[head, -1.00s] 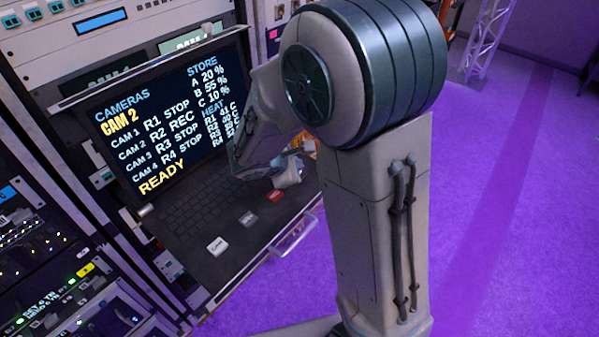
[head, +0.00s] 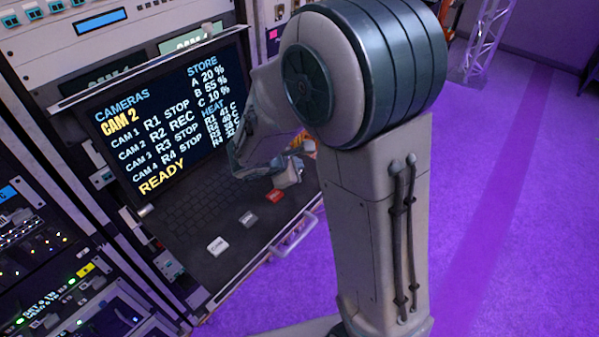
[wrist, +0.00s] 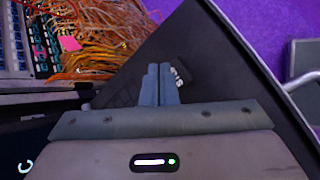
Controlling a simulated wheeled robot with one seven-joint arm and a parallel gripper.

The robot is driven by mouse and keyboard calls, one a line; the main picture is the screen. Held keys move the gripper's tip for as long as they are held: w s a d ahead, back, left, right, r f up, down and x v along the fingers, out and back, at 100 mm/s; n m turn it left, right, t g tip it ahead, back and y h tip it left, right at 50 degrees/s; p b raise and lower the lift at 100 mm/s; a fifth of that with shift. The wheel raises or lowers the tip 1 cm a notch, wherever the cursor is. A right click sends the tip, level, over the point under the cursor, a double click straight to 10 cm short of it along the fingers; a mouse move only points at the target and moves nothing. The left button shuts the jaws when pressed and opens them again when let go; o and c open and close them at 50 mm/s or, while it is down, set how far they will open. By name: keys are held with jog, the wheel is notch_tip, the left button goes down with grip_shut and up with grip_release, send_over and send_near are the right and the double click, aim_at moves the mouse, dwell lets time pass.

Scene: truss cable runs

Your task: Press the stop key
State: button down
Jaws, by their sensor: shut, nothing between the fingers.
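Three keys stand on the laptop-like console's keyboard deck: a white key (head: 218,246), a grey key (head: 248,220) and a red key (head: 275,196). Their labels are too small to read in the head view, so I cannot tell which is the stop key. My gripper (wrist: 159,67) is shut and empty, its fingers pointing over the deck. In the head view it hangs just behind the red key, partly hidden by my arm. In the wrist view a dark key with white letters (wrist: 179,77) shows just right of the fingertips, partly covered by them. Contact cannot be told.
The console screen (head: 165,125) reads CAM 2 and READY, with R2 at REC and R1, R3, R4 at STOP. Orange cables (wrist: 100,35) hang close behind the deck. A metal handle (head: 292,234) sticks out at its front edge. Equipment racks fill the left; purple floor lies right.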

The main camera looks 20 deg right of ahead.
jog(key=shift+f, duration=0.15)
jog(key=shift+f+b, duration=0.3)
jog(key=shift+b, duration=0.3)
jog(key=shift+s+f+b, duration=0.1)
jog(key=shift+f+b, duration=0.3)
jog(key=shift+b, duration=0.1)
dwell(0.3)
dwell(0.4)
jog(key=shift+r+p, duration=0.55)
jog(key=shift+r, duration=0.3)
jog(key=shift+r+p, duration=1.9)
jog(key=shift+r, duration=0.65)
